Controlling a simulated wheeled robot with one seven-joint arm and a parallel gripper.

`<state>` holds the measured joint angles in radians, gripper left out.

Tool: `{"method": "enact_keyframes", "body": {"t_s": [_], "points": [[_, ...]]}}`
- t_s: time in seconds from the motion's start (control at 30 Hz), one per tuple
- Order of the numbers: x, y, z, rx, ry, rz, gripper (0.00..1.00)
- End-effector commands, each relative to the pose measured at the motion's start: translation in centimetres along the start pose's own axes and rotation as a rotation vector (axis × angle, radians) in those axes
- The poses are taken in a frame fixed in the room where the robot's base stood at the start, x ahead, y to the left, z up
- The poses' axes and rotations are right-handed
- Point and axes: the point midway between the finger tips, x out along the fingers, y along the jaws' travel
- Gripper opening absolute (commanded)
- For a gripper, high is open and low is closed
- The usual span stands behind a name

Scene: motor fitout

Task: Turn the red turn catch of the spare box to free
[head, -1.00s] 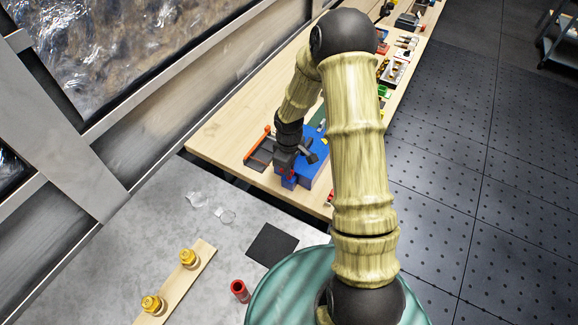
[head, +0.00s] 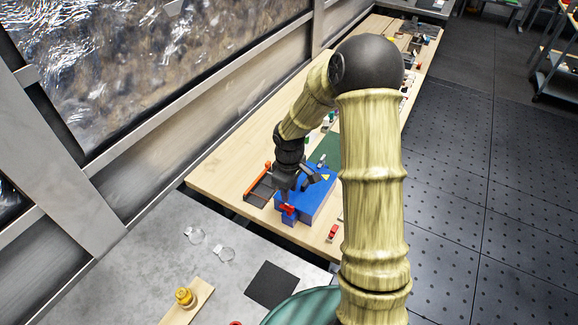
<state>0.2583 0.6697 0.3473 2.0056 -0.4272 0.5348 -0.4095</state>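The spare box (head: 318,199) is blue and stands near the front edge of the wooden bench, with a yellow triangle mark on its top. The red turn catch (head: 287,208) shows at the box's near left end, above a small blue block. My gripper (head: 287,194) is dark and points down right over the catch. Its fingers are small and partly merge with the dark wrist, so I cannot tell whether they touch the catch or how far apart they are. The catch's exact angle is too small to read.
A dark tray with an orange edge (head: 261,187) lies left of the box. A small red part (head: 333,232) lies right of it. A green mat (head: 326,150) is behind. The grey table (head: 150,270) in front holds clear rings and a black square (head: 272,285).

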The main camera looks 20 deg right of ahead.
Motion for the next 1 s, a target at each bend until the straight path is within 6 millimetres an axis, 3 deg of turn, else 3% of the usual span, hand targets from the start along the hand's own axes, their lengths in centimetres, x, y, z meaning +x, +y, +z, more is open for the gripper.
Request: {"method": "enact_keyframes", "body": {"t_s": [0.3, 0.5, 0.67, 1.0], "points": [[-6.5, 0.1, -0.1, 0.002, 0.004, 0.005, 0.32], [-9.7, 0.1, -0.1, -0.001, 0.003, 0.004, 0.32], [-10.6, 0.0, -0.1, -0.001, 0.002, 0.001, 0.32], [-10.6, 0.0, -0.1, -0.002, 0.001, 0.0, 0.32]]}}
